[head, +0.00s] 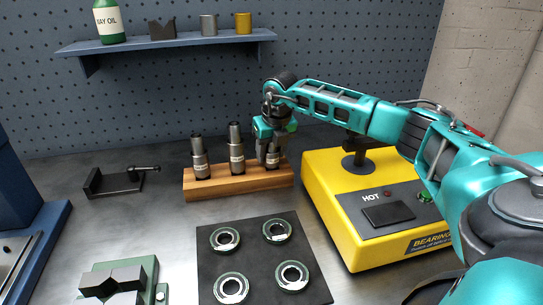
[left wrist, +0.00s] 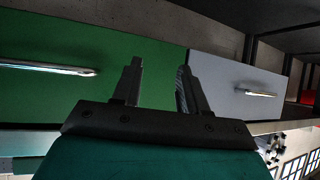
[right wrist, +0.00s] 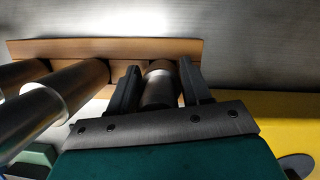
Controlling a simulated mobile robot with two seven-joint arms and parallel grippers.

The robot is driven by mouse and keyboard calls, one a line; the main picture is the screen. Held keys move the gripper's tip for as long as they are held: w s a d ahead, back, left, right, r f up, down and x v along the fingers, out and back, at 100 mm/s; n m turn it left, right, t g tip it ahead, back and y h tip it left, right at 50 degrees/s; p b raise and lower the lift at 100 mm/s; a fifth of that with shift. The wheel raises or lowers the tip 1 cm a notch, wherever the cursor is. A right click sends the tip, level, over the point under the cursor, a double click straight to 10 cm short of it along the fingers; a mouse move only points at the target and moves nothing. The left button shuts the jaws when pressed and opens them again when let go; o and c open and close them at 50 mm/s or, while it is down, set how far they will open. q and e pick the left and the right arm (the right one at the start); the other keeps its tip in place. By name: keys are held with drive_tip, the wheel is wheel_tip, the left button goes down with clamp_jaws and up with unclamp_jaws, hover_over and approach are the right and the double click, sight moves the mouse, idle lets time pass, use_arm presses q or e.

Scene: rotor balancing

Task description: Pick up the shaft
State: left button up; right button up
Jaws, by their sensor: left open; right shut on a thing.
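The left shaft (head: 200,158) and the taller middle shaft (head: 236,149) stand free. My right gripper (head: 272,150) is at the right shaft (head: 273,158), with its jaws closed on the shaft's sides. That shaft also shows between the fingers in the right wrist view (right wrist: 160,85), still over the wooden block. My left gripper (left wrist: 157,85) is open and empty, facing a green drawer front (left wrist: 90,75), away from the bench top.
A yellow bearing heater (head: 330,205) stands just right of the block. A dark mat (head: 260,265) with several ring bearings lies in front. A green-based V-block fixture (head: 120,280) is at front left, a small dark stand (head: 115,182) at left. A blue shelf (head: 170,42) hangs above.

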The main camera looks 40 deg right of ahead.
drive_tip(key=c, duration=0.5)
use_arm(q)
drive_tip(key=shift+s+f, duration=0.1)
drive_tip(key=shift+s, duration=0.1)
use_arm(e)
drive_tip(key=shift+r, duration=0.1)
drive_tip(key=shift+r, duration=0.1)
